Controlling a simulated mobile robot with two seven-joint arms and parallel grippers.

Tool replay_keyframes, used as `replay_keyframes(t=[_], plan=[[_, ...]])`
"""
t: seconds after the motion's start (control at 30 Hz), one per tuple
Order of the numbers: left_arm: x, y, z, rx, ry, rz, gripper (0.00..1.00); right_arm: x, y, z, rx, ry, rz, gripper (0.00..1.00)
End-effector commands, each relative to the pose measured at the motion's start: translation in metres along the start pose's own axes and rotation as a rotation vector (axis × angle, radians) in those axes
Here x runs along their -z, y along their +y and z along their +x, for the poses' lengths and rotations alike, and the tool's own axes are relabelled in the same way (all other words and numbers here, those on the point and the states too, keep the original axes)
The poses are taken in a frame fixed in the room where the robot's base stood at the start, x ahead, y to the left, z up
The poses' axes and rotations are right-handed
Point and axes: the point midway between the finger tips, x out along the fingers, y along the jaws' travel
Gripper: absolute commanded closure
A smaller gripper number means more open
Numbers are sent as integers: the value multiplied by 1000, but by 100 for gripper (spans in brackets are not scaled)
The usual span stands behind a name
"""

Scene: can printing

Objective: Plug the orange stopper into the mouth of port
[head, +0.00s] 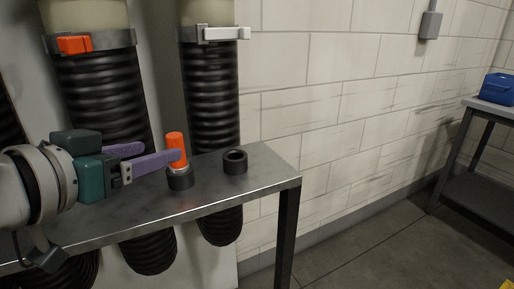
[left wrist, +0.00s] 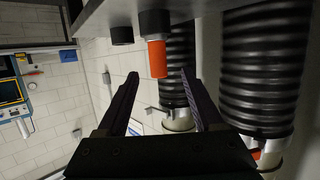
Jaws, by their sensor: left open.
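The orange stopper (head: 175,145) stands upright in a black ring-shaped port (head: 180,181) on the metal table. A second black port (head: 235,163) to its right has an open, empty mouth. My left gripper (head: 164,154) is open, with its purple fingers level and pointing right at the stopper. The near finger's tip overlaps the stopper in the head view. In the left wrist view the stopper (left wrist: 157,58) appears between the two fingertips (left wrist: 159,74), with gaps on both sides; I cannot tell whether either finger touches it. My right gripper is not in view.
The narrow metal table (head: 258,180) has free surface around the ports. Ribbed black hoses (head: 212,100) hang behind it, with orange (head: 75,45) and white (head: 222,33) clamp handles. A blue box (head: 496,88) sits on another table at the far right.

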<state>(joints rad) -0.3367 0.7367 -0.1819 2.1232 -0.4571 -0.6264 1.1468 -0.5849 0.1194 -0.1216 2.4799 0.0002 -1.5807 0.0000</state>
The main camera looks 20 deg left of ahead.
Motion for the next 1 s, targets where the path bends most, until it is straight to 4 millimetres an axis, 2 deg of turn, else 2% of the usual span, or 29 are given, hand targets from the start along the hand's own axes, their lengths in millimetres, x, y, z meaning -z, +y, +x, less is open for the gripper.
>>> replay_keyframes(t=[0.27, 0.6, 0.93, 1.0], plan=[[0, 0, 18, 0, 0, 1, 32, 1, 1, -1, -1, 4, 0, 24], [-1, 2, 59, 2, 1, 2, 32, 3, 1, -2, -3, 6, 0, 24], [-2, 2, 65, 1, -2, 1, 32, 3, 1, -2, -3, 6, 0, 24], [-2, 2, 64, 1, -2, 1, 40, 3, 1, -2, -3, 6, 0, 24]])
